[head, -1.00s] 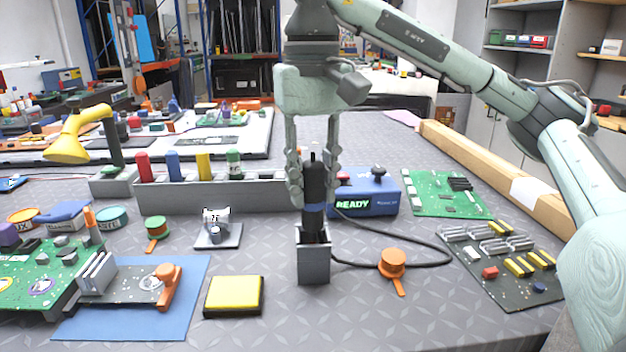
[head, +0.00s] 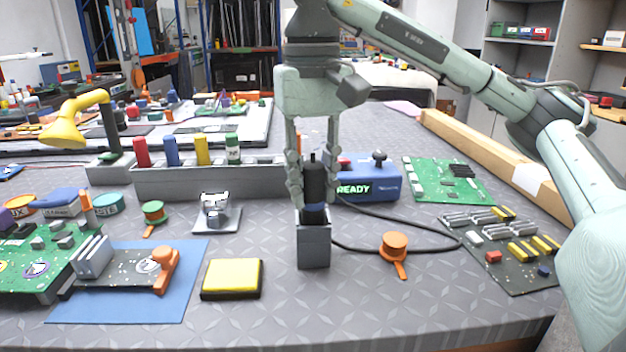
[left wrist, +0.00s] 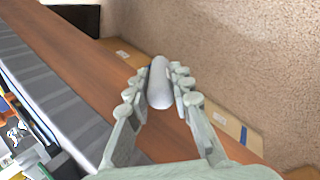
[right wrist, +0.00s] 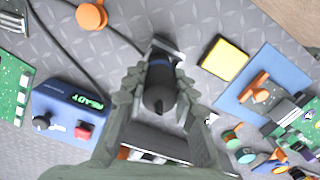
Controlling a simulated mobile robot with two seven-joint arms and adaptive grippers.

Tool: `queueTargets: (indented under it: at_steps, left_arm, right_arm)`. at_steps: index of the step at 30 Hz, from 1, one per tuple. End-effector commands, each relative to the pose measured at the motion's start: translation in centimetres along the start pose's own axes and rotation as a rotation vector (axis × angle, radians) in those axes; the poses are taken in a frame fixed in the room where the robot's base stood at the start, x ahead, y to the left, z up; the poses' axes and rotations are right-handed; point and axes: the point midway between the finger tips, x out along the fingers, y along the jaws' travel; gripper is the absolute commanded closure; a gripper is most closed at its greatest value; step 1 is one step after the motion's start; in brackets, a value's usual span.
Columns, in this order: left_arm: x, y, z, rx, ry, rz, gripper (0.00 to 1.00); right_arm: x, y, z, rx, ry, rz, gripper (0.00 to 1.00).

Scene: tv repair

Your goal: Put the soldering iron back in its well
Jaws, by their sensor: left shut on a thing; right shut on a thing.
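The soldering iron (head: 314,182) is black with a blue band and stands upright. My right gripper (head: 314,190) is shut on its handle; the right wrist view looks down on the iron (right wrist: 160,88) between the fingers (right wrist: 153,92). The iron's lower part is inside the grey well (head: 314,245), and the blue band sits close above the rim. The tip is hidden in the well. My left gripper (left wrist: 160,88) shows only in the left wrist view, shut on a smooth grey-white rounded object (left wrist: 159,85), away from the well.
The blue READY station (head: 370,183) stands behind the well, its black cable (head: 420,246) looping right. An orange spool (head: 395,245) lies right of the well, a yellow sponge (head: 232,278) left. A grey rack (head: 210,180) of coloured cylinders stands behind. The mat in front is clear.

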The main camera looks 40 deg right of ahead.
Motion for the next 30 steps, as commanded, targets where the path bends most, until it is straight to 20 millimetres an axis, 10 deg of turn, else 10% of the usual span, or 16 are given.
queueTargets:
  at_steps: [22, 23, 30]
  left_arm:
    - [0.77, -0.46, -0.12, 0.000, 0.000, 0.000, 1.00]
    - [0.77, -0.46, -0.12, 0.000, 0.000, 0.000, 1.00]
    - [0.77, -0.46, -0.12, 0.000, 0.000, 0.000, 1.00]
  right_arm:
    - [1.22, 0.00, -0.02, 0.000, 0.001, 0.000, 0.99]
    - [1.22, 0.00, -0.02, 0.000, 0.001, 0.000, 0.70]
    - [1.22, 0.00, -0.02, 0.000, 0.001, 0.000, 0.49]
